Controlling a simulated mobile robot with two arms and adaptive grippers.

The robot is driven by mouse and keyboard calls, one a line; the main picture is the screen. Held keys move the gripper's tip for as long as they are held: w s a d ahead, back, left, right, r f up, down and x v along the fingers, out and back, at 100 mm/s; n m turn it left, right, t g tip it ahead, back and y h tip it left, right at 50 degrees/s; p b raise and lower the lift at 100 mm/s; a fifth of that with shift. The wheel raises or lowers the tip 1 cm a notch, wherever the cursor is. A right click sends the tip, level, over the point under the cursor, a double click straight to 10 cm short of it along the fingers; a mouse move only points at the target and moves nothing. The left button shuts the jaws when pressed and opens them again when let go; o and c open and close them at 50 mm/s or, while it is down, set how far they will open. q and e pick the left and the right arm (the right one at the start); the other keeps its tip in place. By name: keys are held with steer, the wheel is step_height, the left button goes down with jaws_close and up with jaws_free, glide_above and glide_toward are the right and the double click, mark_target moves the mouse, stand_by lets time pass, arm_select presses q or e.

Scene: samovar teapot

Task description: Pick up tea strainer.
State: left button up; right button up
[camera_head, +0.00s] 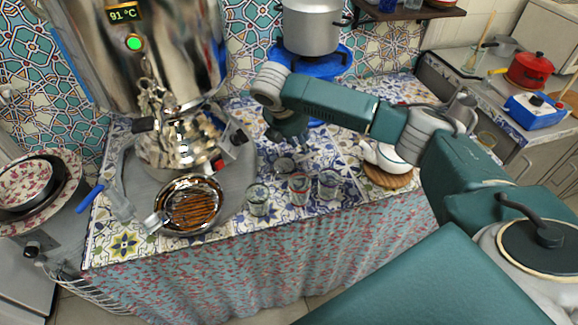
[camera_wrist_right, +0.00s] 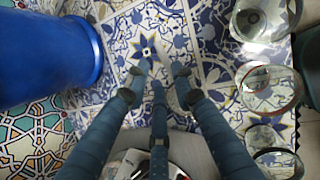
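A small round, thin-rimmed thing, which looks like the tea strainer (camera_head: 285,164), lies on the patterned tabletop behind the row of glasses. In the right wrist view a pale round outline, probably the strainer (camera_wrist_right: 182,100), shows partly behind my fingers. My right gripper (camera_head: 290,142) is just above and behind it in the head view, pointing down. In the wrist view its three fingers (camera_wrist_right: 160,76) are spread apart with nothing seen held between them. Whether they touch the strainer I cannot tell. My left gripper is in neither view.
Three glasses (camera_head: 258,199) (camera_head: 299,188) (camera_head: 328,185) stand in front of the strainer. The samovar (camera_head: 165,60) and a round pan of dark tea (camera_head: 193,206) are at left. A blue stand (camera_head: 325,65) bears a metal pot behind. A white teapot (camera_head: 390,160) is at right.

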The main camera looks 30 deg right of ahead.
mark_target(302, 159)
steer(key=shift+x, duration=1.15)
steer(key=shift+w+d+f, duration=0.1)
steer(key=shift+d+f, duration=0.05)
steer(key=shift+f, duration=0.2)
steer(key=x, duration=0.4)
steer(key=shift+f+p, duration=0.2)
steer(key=shift+p, duration=0.15)
steer(key=shift+d+f, duration=0.1)
steer(key=shift+f, duration=0.3)
steer(key=shift+c, duration=0.3)
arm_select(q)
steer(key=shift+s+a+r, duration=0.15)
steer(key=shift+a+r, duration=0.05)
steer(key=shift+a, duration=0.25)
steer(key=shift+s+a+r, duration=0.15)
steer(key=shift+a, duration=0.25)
arm_select(e)
steer(key=shift+r, duration=0.1)
jaws_close()
